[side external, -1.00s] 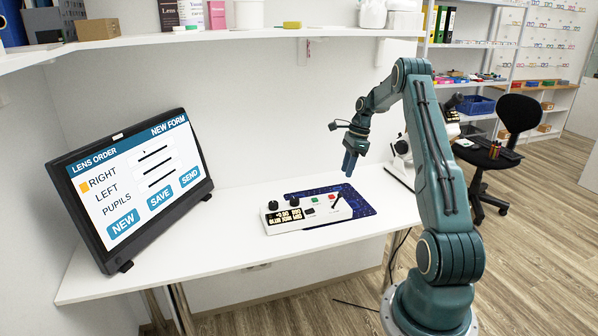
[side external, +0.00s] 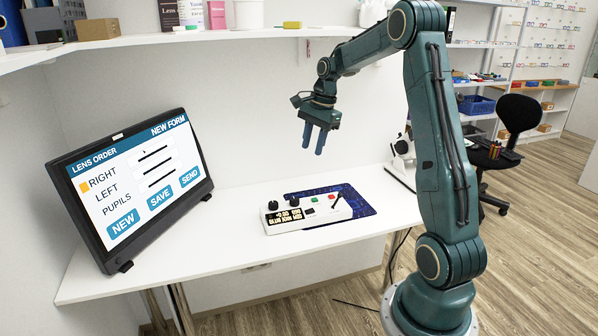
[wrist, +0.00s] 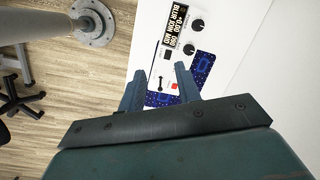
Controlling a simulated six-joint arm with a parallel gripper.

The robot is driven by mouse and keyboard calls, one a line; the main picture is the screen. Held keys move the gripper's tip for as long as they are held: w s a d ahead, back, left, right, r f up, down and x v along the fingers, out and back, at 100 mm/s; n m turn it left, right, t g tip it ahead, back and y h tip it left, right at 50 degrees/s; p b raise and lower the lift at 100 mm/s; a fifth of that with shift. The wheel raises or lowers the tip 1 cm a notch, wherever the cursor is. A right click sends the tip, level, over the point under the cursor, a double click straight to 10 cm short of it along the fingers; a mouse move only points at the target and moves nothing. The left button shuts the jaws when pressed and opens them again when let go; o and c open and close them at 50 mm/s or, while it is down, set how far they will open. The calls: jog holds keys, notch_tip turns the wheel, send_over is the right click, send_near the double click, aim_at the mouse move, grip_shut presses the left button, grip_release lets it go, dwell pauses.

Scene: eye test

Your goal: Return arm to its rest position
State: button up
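My gripper (side external: 314,150) hangs above the white desk, fingers pointing down, in the side view. Its two blue fingers stand apart with nothing between them; the wrist view also shows the gap (wrist: 160,72). Below and slightly left of it in the side view, a white control box (side external: 322,216) with black knobs, a lit display, coloured buttons and a lever sits on a dark blue patterned mat (side external: 362,206). The box (wrist: 178,62) and part of the mat (wrist: 205,62) show beyond the fingers in the wrist view. My gripper touches neither.
A monitor (side external: 130,180) showing a lens order form stands at the desk's left. A shelf (side external: 150,42) with boxes runs along the wall above. A white microscope (side external: 402,150) stands behind my arm. The desk (side external: 230,262) is clear between monitor and box.

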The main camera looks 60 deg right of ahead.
jog(key=s+a+r+n, duration=0.2)
jog(key=a+r+n, duration=0.15)
jog(key=a, duration=0.35)
jog(key=s+a+r+n+t+h, duration=0.1)
jog(key=s+a+r+n, duration=0.1)
jog(key=a+r+n, duration=0.3)
jog(key=s+a+r+n, duration=0.1)
jog(key=a+n, duration=0.1)
jog(key=a, duration=0.6)
jog(key=s+a+f+n+t, duration=0.2)
jog(key=s+a+n, duration=0.8)
jog(key=s, duration=0.4)
jog(key=shift+f+n+t, duration=0.2)
jog(key=shift+n+t, duration=0.1)
jog(key=shift+n, duration=0.15)
